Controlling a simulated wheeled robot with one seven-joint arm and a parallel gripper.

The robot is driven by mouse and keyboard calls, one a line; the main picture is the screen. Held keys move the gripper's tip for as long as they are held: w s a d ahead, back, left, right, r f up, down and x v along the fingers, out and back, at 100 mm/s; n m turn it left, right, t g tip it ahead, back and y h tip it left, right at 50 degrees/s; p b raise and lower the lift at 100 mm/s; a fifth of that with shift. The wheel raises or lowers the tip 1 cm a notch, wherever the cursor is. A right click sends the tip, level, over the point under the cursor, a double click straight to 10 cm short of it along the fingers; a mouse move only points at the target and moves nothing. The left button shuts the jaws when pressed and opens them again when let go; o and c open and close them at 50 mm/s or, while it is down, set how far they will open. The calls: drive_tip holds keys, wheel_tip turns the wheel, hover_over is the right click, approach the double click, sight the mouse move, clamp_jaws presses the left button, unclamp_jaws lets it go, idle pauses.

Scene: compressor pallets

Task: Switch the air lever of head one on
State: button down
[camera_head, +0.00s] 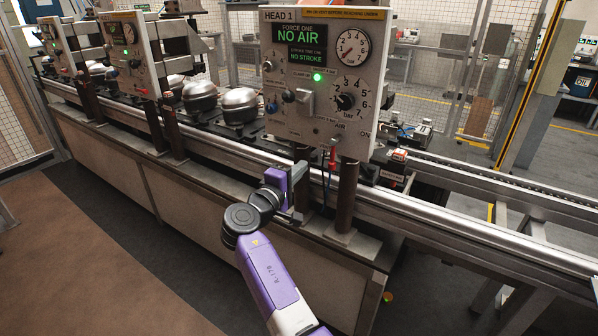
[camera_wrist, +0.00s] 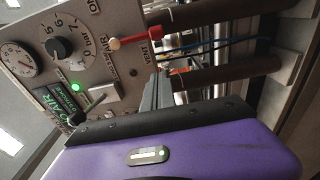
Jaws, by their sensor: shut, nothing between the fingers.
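The head one panel (camera_head: 318,75) is a grey box marked HEAD 1; its green display (camera_head: 297,38) reads NO AIR and NO STROKE. The red air lever (camera_head: 332,158) hangs down at the panel's lower edge, below the AIR label and left of ON. In the wrist view the lever (camera_wrist: 134,39) points past the panel edge, near VENT. My gripper (camera_head: 300,172) is shut and empty, below and left of the lever, apart from it. Its grey fingers also show in the wrist view (camera_wrist: 158,93), beside the panel's lower edge.
A pressure gauge (camera_head: 352,48), black bar knob (camera_head: 345,101) and lit green lamp (camera_head: 318,76) are on the panel. Dark posts (camera_head: 346,195) stand below it, near my gripper. Silver compressors (camera_head: 240,105) sit on the line to the left. A metal rail (camera_head: 450,225) runs along the front.

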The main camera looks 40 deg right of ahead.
sight(333, 156)
drive_tip(key=x, duration=0.7)
drive_tip(key=shift+s+a+p, duration=0.1)
drive_tip(key=shift+s+p, duration=1.2)
drive_tip(key=shift+s, duration=0.85)
